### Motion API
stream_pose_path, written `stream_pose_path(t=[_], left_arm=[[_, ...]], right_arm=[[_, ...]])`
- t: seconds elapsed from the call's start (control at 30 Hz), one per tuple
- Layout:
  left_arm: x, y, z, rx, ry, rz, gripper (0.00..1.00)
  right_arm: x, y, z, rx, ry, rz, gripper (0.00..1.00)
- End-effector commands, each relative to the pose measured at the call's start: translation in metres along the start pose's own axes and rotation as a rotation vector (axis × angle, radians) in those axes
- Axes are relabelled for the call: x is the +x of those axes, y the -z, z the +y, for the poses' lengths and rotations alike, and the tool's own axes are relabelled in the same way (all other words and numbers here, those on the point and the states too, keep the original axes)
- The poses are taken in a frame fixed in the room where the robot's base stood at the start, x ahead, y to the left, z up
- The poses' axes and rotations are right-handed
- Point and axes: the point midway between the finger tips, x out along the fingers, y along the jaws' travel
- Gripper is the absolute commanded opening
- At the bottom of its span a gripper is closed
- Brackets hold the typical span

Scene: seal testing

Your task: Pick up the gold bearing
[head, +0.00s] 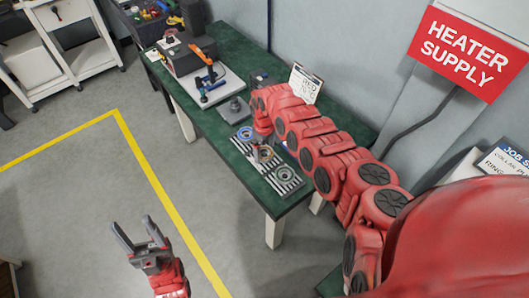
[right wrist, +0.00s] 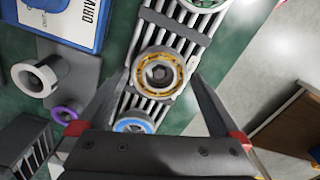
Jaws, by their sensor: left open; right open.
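The gold bearing (right wrist: 158,74) lies on a slatted grey rack, between a blue and a green bearing. In the head view the gold bearing (head: 265,154) shows just below my right gripper (head: 263,145), partly covered by it. In the right wrist view my right gripper's two fingers are spread to the left and right of the gold bearing, with nothing between them touching it that I can see. My left gripper (head: 140,240) is open and empty, over the floor away from the table.
The blue bearing (right wrist: 134,122) and green bearing (right wrist: 205,3) sit on the same rack. A grey block with a cylinder (right wrist: 37,78) and a purple ring (right wrist: 65,115) are to the left. A press station (head: 205,85) stands further along the green table (head: 222,125).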

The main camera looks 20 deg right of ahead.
Motion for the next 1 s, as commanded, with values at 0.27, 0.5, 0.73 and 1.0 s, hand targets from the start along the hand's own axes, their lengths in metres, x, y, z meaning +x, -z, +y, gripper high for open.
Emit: stream_pose_path(t=[0.27, 0.5, 0.73, 1.0], left_arm=[[-0.0001, 0.0000, 0.0000, 0.000, 0.000, 0.000, 0.60], [0.0000, 0.0000, 0.0000, 0.000, 0.000, 0.001, 0.60], [0.0000, 0.0000, 0.0000, 0.000, 0.000, 0.001, 0.60], [0.0000, 0.0000, 0.0000, 0.000, 0.000, 0.000, 0.60]], right_arm=[[0.0054, 0.0000, 0.0000, 0.000, -0.001, 0.000, 1.00], [0.0050, 0.0001, 0.0003, 0.000, -0.001, 0.001, 0.64], [0.0049, 0.0002, 0.0003, 0.000, -0.001, 0.001, 0.23], [0.0045, 0.0003, 0.0005, 0.000, -0.002, 0.001, 0.08]])
